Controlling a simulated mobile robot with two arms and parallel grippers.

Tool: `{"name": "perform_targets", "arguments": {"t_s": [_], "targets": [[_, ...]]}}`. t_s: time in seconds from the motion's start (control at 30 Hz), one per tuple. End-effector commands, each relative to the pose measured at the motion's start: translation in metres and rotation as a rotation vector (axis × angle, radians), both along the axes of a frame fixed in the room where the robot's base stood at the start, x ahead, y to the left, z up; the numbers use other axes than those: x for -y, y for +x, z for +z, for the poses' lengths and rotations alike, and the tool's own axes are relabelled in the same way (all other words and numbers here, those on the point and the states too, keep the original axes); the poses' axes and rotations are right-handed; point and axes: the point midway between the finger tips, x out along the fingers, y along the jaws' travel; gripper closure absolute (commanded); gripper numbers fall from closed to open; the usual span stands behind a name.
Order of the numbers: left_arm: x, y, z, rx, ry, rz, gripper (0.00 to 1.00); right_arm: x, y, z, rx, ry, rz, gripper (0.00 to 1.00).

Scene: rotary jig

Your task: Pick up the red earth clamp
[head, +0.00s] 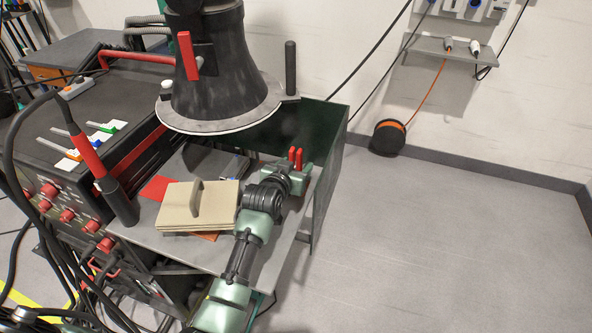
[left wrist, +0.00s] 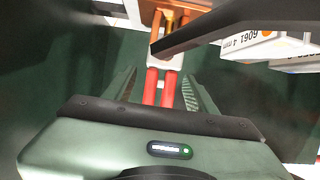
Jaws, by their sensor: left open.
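The red earth clamp shows in the left wrist view as two red handles (left wrist: 161,88) side by side, with copper-coloured jaws beyond them at a pale block. In the head view two short red prongs (head: 295,157), which look like its handles, stand up at the green bin wall. My left gripper (left wrist: 160,92) is open, with the handles between its two green fingers and a gap on each side. In the head view my left gripper (head: 298,176) is at the bin's near side, partly hiding the clamp. My right gripper is not seen.
Beige plates (head: 184,212) lie on the grey shelf to the left of my arm. A red and black torch (head: 92,158) stands at left. A dark bar (left wrist: 225,25) crosses close above the clamp.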

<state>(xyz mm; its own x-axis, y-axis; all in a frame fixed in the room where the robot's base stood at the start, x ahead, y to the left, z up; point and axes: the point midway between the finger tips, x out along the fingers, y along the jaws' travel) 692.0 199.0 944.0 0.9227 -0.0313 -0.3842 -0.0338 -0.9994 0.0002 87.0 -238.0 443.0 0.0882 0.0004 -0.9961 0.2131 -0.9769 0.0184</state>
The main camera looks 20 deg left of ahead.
Motion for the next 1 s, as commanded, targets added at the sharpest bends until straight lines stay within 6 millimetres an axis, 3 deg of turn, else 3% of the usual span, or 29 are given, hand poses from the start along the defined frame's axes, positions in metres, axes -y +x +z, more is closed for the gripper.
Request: {"name": "perform_targets", "arguments": {"t_s": [0.17, 0.4, 1.0], "targets": [[0.0001, 0.0002, -0.0004, 0.0, 0.0, 0.0, 0.44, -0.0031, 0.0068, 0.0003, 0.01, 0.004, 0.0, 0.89], [0.0001, -0.0001, -0.0004, 0.0, 0.0, 0.0, 1.0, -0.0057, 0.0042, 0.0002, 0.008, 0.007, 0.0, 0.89], [0.0, -0.0003, -0.0006, -0.001, 0.0, 0.0, 1.0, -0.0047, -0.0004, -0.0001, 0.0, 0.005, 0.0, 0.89]]}}
